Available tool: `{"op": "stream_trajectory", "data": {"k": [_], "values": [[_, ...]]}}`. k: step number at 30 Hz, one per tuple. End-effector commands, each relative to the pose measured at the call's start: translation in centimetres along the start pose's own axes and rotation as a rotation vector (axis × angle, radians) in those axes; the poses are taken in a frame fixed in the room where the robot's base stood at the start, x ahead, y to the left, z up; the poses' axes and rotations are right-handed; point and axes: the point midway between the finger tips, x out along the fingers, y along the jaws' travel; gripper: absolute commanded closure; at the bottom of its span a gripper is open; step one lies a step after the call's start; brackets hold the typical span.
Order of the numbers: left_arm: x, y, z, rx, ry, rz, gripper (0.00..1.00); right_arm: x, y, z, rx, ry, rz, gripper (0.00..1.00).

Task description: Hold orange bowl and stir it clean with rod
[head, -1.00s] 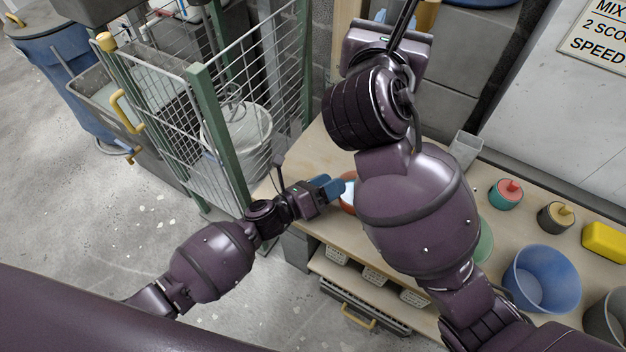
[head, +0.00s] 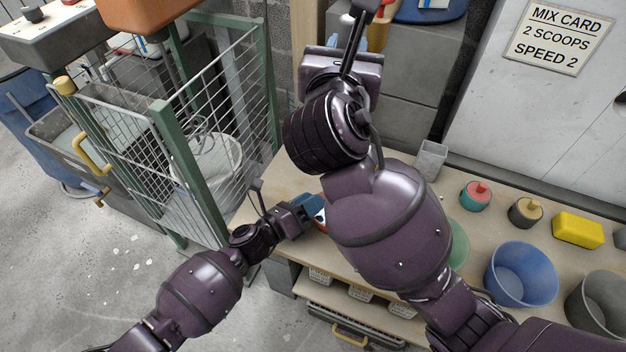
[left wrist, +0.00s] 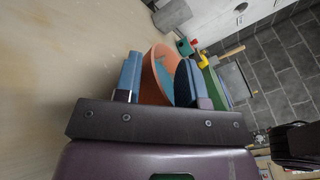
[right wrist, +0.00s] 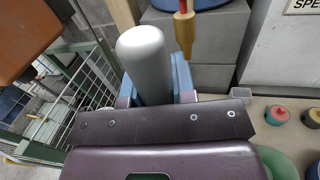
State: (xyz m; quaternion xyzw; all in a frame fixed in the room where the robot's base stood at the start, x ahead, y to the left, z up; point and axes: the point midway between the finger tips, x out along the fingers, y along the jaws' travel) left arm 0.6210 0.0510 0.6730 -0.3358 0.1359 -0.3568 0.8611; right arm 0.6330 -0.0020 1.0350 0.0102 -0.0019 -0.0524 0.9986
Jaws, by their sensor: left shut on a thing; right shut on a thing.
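The orange bowl (left wrist: 152,76) shows between the blue fingers of my left gripper (left wrist: 155,82) in the left wrist view, with a blue-grey inside. The gripper is shut on it. In the head view my left gripper (head: 312,206) is over the bench's left end, and my right arm hides most of the bowl (head: 320,227). In the right wrist view my right gripper (right wrist: 153,80) is shut on a thick grey rod (right wrist: 143,58) with a rounded end. The rod is apart from the bowl.
The wooden bench (head: 487,243) holds a blue bowl (head: 521,274), a grey bowl (head: 598,305), a green dish (head: 459,244), two lidded pots and a yellow block (head: 578,230). A green-posted wire cage (head: 190,150) stands left of the bench. An orange machine part (head: 145,12) hangs above.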

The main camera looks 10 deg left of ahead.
Motion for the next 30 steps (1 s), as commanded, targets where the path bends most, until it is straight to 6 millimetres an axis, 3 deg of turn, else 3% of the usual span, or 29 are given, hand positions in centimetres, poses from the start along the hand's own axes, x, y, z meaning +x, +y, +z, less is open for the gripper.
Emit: {"op": "stream_trajectory", "data": {"k": [8, 15, 21, 30], "values": [[-0.2, 0.5, -0.5, -0.001, 0.007, 0.011, 0.94, -0.1, -0.4, -1.6, 0.0, -0.01, -0.006, 0.99], [-0.3, 0.6, -0.6, -0.001, 0.008, 0.013, 0.94, -1.1, -1.8, -7.5, 0.005, -0.04, -0.049, 0.99], [-0.3, 0.6, -0.7, -0.002, 0.01, 0.014, 0.94, -2.3, -2.4, -10.8, 0.013, -0.075, -0.072, 0.99], [-0.4, 0.7, -0.9, -0.002, 0.011, 0.016, 0.95, -2.6, -1.0, -9.3, 0.029, -0.135, 0.001, 0.99]]}}
